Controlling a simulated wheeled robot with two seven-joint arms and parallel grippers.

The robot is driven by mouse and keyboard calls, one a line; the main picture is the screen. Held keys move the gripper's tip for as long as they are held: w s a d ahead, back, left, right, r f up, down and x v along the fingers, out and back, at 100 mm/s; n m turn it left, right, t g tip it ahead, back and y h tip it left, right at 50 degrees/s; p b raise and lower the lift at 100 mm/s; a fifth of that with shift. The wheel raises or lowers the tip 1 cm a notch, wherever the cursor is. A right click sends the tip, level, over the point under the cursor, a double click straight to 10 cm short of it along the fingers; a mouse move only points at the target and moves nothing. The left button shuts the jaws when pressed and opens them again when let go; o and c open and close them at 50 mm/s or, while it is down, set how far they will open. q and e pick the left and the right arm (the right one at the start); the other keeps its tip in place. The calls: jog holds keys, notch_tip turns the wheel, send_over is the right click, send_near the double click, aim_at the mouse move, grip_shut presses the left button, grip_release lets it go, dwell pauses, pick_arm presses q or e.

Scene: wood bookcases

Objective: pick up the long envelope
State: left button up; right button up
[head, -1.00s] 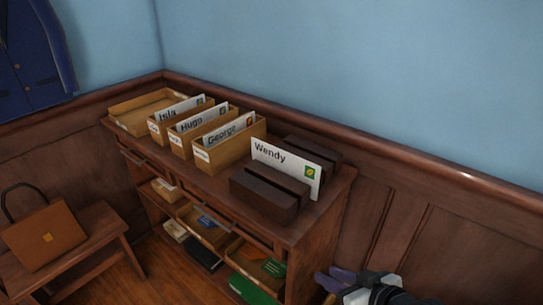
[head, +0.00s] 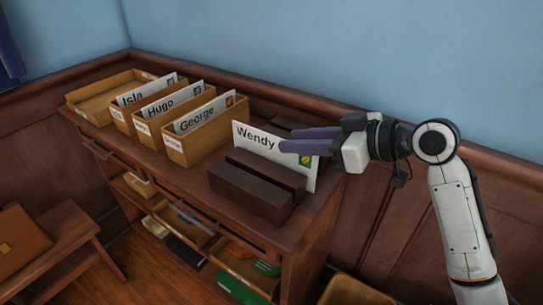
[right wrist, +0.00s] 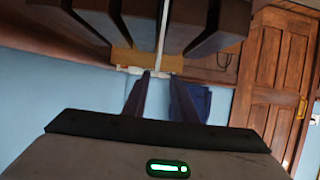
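The long envelope (head: 262,143), white with the name Wendy and a green stamp, stands upright in a slot of the dark wooden holder (head: 250,190) on the cabinet. My right gripper (head: 285,139) is at the envelope's upper right part. One purple finger passes in front of it; the other shows just beyond its top edge. In the right wrist view the envelope (right wrist: 163,22) appears edge-on as a thin white line, lined up with the gap between the parted fingers (right wrist: 160,78). Contact cannot be told. My left gripper is not in view.
Wooden boxes with envelopes marked George (head: 205,115), Hugo (head: 160,104) and Isla (head: 134,95) stand left of the holder. An empty tray (head: 98,92) is at the far left. The wall rises close behind the cabinet (head: 205,205). A brown bag (head: 22,240) rests on a bench.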

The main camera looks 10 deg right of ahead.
aim_at(274, 137)
jog(key=x, duration=0.6)
jog(key=shift+w+a+r, duration=0.1)
jog(key=shift+w+r, duration=0.05)
jog(key=shift+w, duration=0.45)
grip_shut()
